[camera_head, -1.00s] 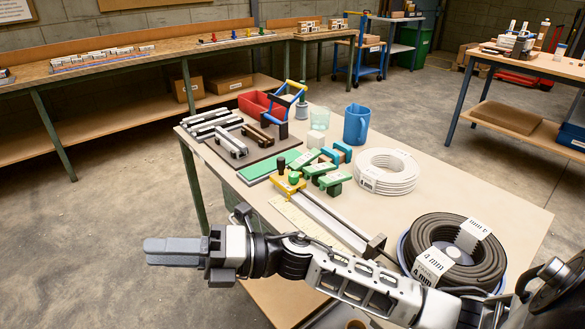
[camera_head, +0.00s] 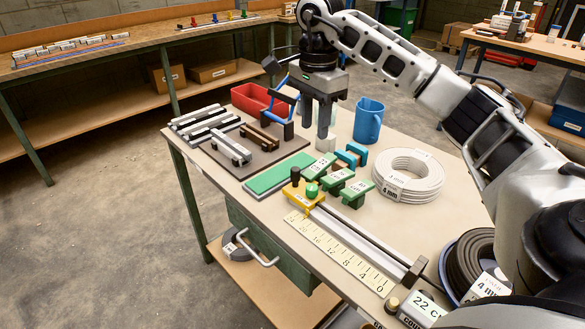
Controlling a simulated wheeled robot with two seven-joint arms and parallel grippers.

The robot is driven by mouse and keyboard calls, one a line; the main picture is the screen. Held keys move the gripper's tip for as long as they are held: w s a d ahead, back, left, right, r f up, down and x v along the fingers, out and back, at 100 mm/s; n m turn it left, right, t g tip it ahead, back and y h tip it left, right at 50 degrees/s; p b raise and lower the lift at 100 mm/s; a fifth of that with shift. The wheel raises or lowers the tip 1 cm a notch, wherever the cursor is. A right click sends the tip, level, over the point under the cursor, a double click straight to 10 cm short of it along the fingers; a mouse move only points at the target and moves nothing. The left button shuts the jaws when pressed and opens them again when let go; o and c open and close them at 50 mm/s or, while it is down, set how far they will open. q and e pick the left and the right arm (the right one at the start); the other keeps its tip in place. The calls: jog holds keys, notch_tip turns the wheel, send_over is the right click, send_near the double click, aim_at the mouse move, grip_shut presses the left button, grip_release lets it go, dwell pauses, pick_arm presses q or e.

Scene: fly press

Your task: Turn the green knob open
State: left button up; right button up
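The green knob (camera_head: 312,190) sits on a yellow block (camera_head: 303,197) on the bench, beside a taller black knob (camera_head: 297,175). The yellow block is at the far end of a metal rail (camera_head: 362,240) with a ruler. My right gripper (camera_head: 316,118) hangs above the back of the bench with its fingers pointing down. My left gripper is not in view.
Green labelled blocks (camera_head: 335,182) stand right of the knob. A white coil (camera_head: 409,176) and a blue jug (camera_head: 368,121) are further right. A green pad (camera_head: 279,174) lies left. A black coil (camera_head: 470,262) and my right arm fill the right side.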

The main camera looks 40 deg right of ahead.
aim_at(312, 187)
notch_tip(312, 187, down, 16)
jog(key=shift+r, duration=0.1)
dwell(0.4)
jog(key=c, duration=0.7)
